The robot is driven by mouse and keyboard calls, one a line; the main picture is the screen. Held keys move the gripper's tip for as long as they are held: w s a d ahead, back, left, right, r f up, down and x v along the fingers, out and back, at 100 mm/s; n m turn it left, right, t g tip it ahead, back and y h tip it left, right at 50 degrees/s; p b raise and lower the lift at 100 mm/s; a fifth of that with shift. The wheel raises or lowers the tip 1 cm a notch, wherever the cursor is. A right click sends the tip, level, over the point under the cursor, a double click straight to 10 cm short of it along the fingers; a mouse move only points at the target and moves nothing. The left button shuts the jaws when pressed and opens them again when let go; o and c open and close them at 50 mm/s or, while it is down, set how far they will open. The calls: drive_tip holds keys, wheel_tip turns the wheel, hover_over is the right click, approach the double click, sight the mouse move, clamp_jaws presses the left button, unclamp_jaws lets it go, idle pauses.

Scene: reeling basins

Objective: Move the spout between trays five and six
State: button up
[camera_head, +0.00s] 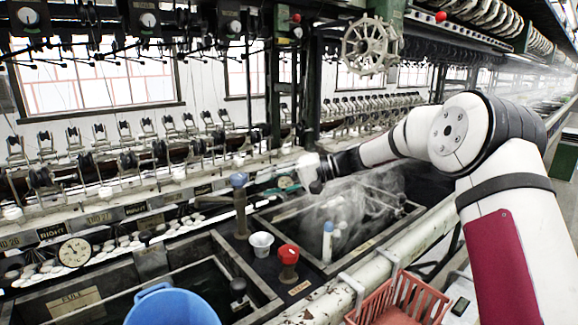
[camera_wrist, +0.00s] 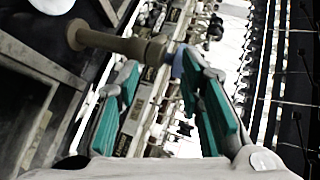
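A brown upright pipe with a blue top (camera_head: 239,205) stands on the dark divider between two basins; it may be the spout, but I cannot be sure. It also shows as a brown pipe (camera_wrist: 115,42) in the wrist view, its blue end close to the fingertips. My gripper (camera_head: 308,168) is to the right of the pipe in the head view. In the wrist view my gripper (camera_wrist: 160,68) has its teal-padded fingers apart, with no hold visible. The near-left basin (camera_head: 232,262) and steaming right basin (camera_head: 405,213) flank the divider. I cannot read tray numbers five or six.
A red-topped post (camera_head: 288,264), a white cup (camera_head: 261,245) and a blue-topped white cylinder (camera_head: 327,241) stand near the divider. A blue bucket (camera_head: 172,308) and red basket (camera_head: 400,302) are in front.

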drive_tip(key=s+d+r+h+p, duration=0.1)
drive_tip(key=s+r+h+p, duration=0.2)
drive_tip(key=s, duration=0.7)
drive_tip(key=s+d+r+h+p, duration=0.2)
drive_tip(key=s+r+h+p, duration=0.1)
drive_tip(key=s+r, duration=0.5)
drive_tip(key=shift+s+n+h+p, duration=0.35)
drive_tip(key=shift+s+n+h, duration=0.05)
drive_tip(key=shift+s, duration=0.55)
drive_tip(key=shift+c, duration=0.4)
